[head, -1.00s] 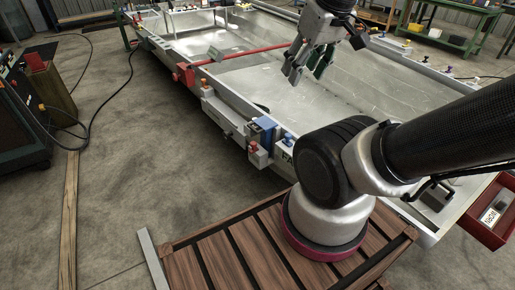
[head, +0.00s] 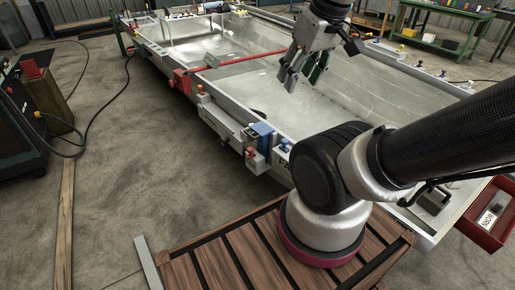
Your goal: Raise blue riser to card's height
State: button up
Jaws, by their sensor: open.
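A blue block (head: 262,130), which looks like the riser, is on the near rim of the bare metal hull (head: 245,80), beside a grey box-like fitting. A white card with dark lettering (head: 487,219) lies in the red tray at the right; I cannot tell whether it is the task's card. My gripper (head: 303,79) is open and empty above the hull's interior, beyond and to the right of the blue block, and apart from it. My arm hides part of the near rim.
A red bar (head: 250,56) crosses the hull to a red clamp (head: 181,80) on the rim. A small blue knob (head: 285,144) is right of the blue block. The red tray (head: 480,237) stands at the right. The floor at left is mostly open, with a cable.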

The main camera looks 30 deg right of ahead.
aim_at(263, 130)
jog(key=k+z, duration=0.1)
jog(key=z, duration=0.6)
jog(key=i+z, duration=0.1)
jog(key=z, duration=1.55)
jog(key=k+j+u, duration=0.1)
jog(key=u, duration=0.35)
jog(key=k+j+u, duration=0.2)
jog(key=u, duration=0.3)
jog(key=k+j+u, duration=0.25)
jog(key=u, duration=0.2)
jog(key=i+j+z, duration=0.2)
jog(key=i+j, duration=0.55)
